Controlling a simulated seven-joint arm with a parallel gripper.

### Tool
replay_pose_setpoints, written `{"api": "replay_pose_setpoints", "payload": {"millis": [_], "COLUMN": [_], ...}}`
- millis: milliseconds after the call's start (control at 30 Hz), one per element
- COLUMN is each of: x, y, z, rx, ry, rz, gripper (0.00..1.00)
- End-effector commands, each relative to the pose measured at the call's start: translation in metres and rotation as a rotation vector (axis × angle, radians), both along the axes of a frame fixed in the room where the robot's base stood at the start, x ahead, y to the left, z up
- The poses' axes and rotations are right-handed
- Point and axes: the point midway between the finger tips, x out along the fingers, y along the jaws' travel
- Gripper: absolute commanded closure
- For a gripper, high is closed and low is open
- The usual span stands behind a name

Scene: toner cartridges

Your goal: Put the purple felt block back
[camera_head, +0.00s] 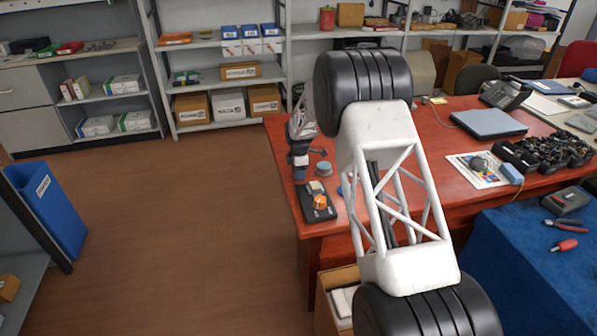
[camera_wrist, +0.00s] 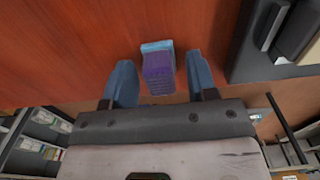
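A purple block (camera_wrist: 158,74) with a light blue piece (camera_wrist: 157,47) at its far end shows on the red-brown surface in the wrist view. I cannot tell whether the two are joined. My gripper (camera_wrist: 161,72) has its two blue fingers apart, one on each side of the block, with a visible gap to it on both sides. In the head view my gripper (camera_head: 299,173) points down over the left edge of the red desk (camera_head: 437,148). The purple block cannot be made out there.
A black tray (camera_head: 308,213) with an orange item (camera_head: 319,202) lies near the desk's left edge, close to my gripper; a dark tray (camera_wrist: 246,66) shows at the wrist view's upper right. A small round blue-grey tin (camera_head: 323,168) stands beside my gripper. Open floor lies left.

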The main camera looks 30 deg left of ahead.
Motion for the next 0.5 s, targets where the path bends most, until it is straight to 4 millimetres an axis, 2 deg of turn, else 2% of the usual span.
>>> {"api": "replay_pose_setpoints", "payload": {"millis": [267, 500], "x": [0.000, 0.000], "y": [0.000, 0.000], "z": [0.001, 0.014], "rx": [0.000, 0.001], "ry": [0.000, -0.001], "rz": [0.000, 0.000], "gripper": [0.47, 0.47]}}
